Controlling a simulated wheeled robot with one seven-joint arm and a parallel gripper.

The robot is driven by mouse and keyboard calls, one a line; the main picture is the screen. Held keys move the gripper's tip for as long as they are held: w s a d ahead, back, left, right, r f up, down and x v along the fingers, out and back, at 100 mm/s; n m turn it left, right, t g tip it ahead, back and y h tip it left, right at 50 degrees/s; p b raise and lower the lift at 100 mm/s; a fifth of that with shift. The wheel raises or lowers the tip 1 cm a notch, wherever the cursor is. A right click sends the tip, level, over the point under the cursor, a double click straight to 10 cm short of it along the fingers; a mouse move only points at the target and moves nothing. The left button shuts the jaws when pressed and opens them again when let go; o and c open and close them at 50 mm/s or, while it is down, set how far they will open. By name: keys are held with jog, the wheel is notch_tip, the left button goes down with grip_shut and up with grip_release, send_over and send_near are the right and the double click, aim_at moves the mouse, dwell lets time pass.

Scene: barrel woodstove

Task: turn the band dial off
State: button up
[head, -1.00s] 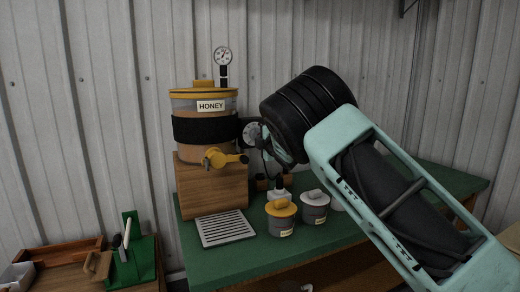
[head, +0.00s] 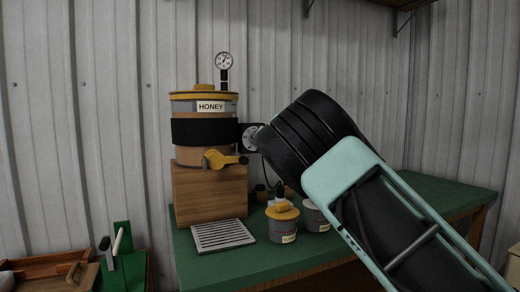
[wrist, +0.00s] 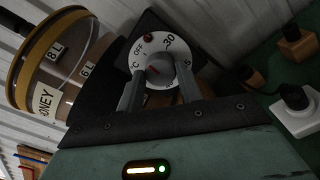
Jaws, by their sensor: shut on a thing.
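The band dial (wrist: 160,68) shows in the wrist view as a grey knob on a white round face marked OFF and 30, set in a dark square plate. A red dot sits near the OFF mark. A small reddish mark shows on the knob, but I cannot tell exactly what it points to. My gripper (wrist: 159,80) has one finger on each side of the knob and is shut on it. In the head view the dial (head: 248,137) sits right of the honey tank's black band (head: 200,131), partly hidden by my wrist.
The honey tank (head: 187,104) stands on a wooden block (head: 209,190), with a yellow tap (head: 217,160) in front. A slotted drip tray (head: 222,235) and lidded jars (head: 282,222) stand on the green table (head: 455,205). A gauge (head: 223,61) rises above the tank.

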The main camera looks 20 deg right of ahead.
jog(key=shift+f+n+b, duration=0.1)
jog(key=shift+n+b, duration=0.35)
jog(key=shift+n, duration=0.25)
jog(key=o, duration=1)
jog(key=s, duration=0.5)
jog(key=s+b, duration=0.1)
jog(key=s, duration=0.5)
jog(key=s+d, duration=0.1)
jog(key=s, duration=0.5)
jog(key=shift+s, duration=0.2)
